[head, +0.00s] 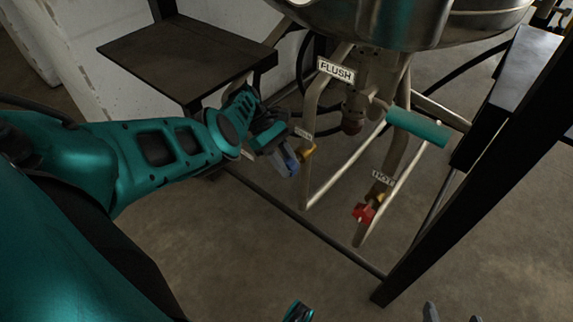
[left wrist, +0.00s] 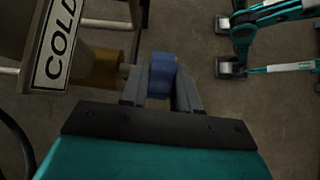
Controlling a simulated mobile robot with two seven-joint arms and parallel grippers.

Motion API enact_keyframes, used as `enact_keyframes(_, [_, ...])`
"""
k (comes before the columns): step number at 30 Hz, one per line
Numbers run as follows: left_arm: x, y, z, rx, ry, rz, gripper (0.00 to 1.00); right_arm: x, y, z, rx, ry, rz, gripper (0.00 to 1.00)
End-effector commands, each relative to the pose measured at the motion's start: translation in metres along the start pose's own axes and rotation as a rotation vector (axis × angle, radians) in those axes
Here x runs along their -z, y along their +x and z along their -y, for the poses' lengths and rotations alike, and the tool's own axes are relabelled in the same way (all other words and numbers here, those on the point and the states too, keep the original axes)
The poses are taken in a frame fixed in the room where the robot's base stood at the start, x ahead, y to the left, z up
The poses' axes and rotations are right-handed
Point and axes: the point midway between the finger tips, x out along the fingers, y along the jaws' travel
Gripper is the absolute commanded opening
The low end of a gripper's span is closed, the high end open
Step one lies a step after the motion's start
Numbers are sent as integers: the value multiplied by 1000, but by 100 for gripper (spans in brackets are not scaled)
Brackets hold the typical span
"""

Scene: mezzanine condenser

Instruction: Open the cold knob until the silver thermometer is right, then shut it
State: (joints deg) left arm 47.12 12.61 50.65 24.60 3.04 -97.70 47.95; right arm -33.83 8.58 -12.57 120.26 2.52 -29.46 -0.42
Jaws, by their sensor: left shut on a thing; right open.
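The blue cold knob (head: 291,158) sits at the end of a brass valve (head: 307,152) on the left pipe. My left gripper (head: 283,156) is shut on it. In the left wrist view the blue knob (left wrist: 162,75) is between the two grey fingers, beside the COLD label (left wrist: 57,45). I cannot make out the silver thermometer in either view. My right gripper is open and empty; its grey fingertips (head: 452,314) show at the bottom edge of the head view, and it also appears at the upper right of the left wrist view (left wrist: 226,46).
A red knob (head: 363,213) hangs under the HOT label (head: 383,178). A FLUSH label (head: 336,70) and a teal-gripped lever (head: 418,127) are below the metal tank (head: 400,20). A dark shelf (head: 185,55) and black frame post (head: 480,160) flank the pipes. Floor in front is clear.

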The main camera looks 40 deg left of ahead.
Motion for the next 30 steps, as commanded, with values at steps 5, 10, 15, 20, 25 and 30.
enact_keyframes(5, [1, 0, 1, 1, -1, 3, 0, 4, 1, 1, 1, 5, -9, 79])
enact_keyframes(10, [1, 0, 1, 1, -1, 2, 0, 4, 1, 2, 1, 8, -9, 79])
enact_keyframes(15, [1, 0, 1, 1, -1, 2, 43, 3, 1, 2, 2, 7, -7, 79])
enact_keyframes(20, [1, 0, 0, 1, -1, 2, 51, 3, 2, 2, 2, 7, -7, 79])
enact_keyframes(25, [0, 0, 0, 1, -1, 2, 51, 2, 2, 2, 2, 5, -6, 79])
enact_keyframes(30, [0, 0, 0, 1, 0, -2, 51, 2, 1, 0, 2, -4, -3, 79])
